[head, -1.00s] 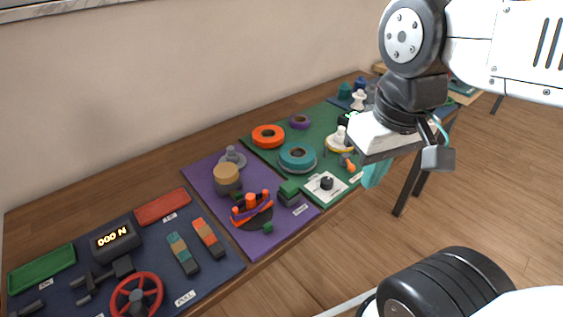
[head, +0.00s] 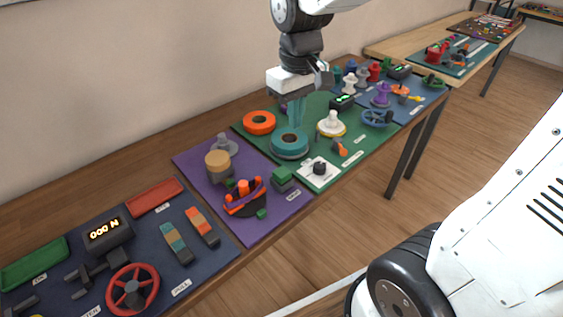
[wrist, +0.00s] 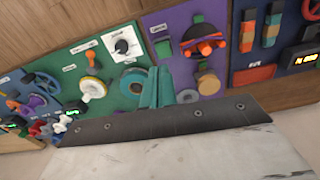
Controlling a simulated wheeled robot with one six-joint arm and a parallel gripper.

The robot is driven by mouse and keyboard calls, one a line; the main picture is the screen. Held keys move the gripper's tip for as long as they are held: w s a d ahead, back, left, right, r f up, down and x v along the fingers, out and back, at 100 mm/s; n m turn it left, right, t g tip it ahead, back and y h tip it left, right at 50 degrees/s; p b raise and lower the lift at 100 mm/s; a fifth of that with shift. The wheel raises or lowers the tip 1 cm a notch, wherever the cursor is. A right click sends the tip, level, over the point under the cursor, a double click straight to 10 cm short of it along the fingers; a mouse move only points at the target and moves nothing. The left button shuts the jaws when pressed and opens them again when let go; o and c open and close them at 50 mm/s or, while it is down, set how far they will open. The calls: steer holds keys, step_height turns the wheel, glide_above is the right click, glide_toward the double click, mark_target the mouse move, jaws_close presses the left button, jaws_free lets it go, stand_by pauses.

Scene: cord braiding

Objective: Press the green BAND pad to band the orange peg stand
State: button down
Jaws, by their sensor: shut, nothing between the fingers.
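The green BAND pad (head: 282,178) is a raised green block at the right edge of the purple mat (head: 205,165). It also shows in the wrist view (wrist: 163,48). The orange peg stand (head: 244,197) is left of the pad, a dark round base with orange pegs and a purple strip along them. It also shows in the wrist view (wrist: 204,42). My gripper (head: 296,112) has teal fingers, shut and empty. It hangs above the green mat, beyond the pad and near the teal ring. In the wrist view its fingertips (wrist: 158,75) point toward the mats.
A teal ring (head: 289,143) and an orange ring (head: 259,122) lie on the green mat. A white dial plate (head: 317,172) is right of the pad. A tan cylinder (head: 217,163) stands behind the stand. A red handwheel (head: 132,288) is at the near left.

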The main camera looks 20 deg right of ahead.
glide_above(282, 171)
step_height(282, 171, down, 3)
steer(key=shift+n, duration=0.4)
steer(key=shift+f, duration=0.1)
step_height(282, 171, down, 14)
steer(key=shift+r, duration=0.1)
steer(key=shift+f, duration=1.05)
